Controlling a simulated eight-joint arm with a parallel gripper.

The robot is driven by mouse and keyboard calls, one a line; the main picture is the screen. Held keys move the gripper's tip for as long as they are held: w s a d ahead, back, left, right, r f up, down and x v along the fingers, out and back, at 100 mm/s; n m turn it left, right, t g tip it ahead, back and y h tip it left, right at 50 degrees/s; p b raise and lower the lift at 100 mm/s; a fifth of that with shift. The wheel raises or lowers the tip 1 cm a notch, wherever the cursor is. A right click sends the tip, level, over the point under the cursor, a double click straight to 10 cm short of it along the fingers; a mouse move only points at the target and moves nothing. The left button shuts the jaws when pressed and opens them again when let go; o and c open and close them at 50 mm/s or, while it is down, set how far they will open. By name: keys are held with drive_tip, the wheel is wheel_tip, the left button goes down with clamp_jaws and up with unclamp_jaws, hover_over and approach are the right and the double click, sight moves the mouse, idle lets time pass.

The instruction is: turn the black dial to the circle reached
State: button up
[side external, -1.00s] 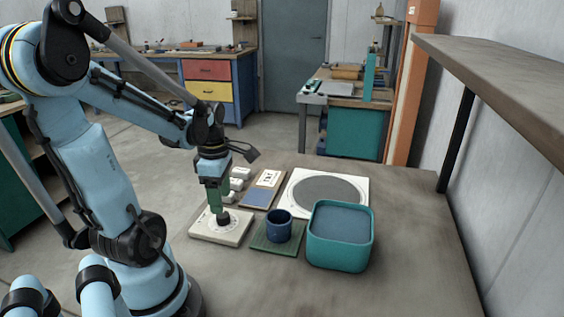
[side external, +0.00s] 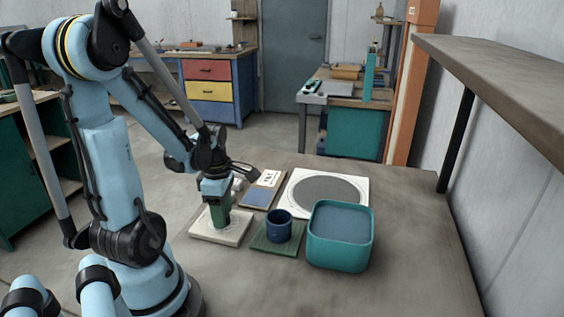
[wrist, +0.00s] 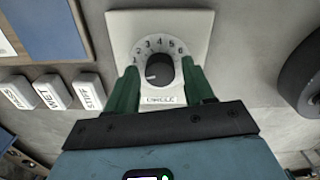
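The black dial (wrist: 159,68) sits on a white plate (wrist: 200,22) with a ring of numerals, 2 to 6 readable, and a label reading CIRCLE. Its pale pointer mark faces lower left, below the 2. My gripper (wrist: 161,72) has its two green fingers on either side of the dial, with a gap showing on each side. In the side view my gripper (side external: 219,226) is down at the dial plate (side external: 240,228) and hides the dial. A white panel (side external: 298,180) bears a grey disc (side external: 328,190) with a faint ring near its edge.
A dark blue cup (side external: 279,228) stands on a green mat (side external: 263,246) right of the dial plate. A teal bin (side external: 340,255) stands beyond it. White lettered blocks (wrist: 50,91) and a board with a blue patch (side external: 257,197) lie behind. The front right table is clear.

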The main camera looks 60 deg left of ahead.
drive_tip(key=c, duration=0.8)
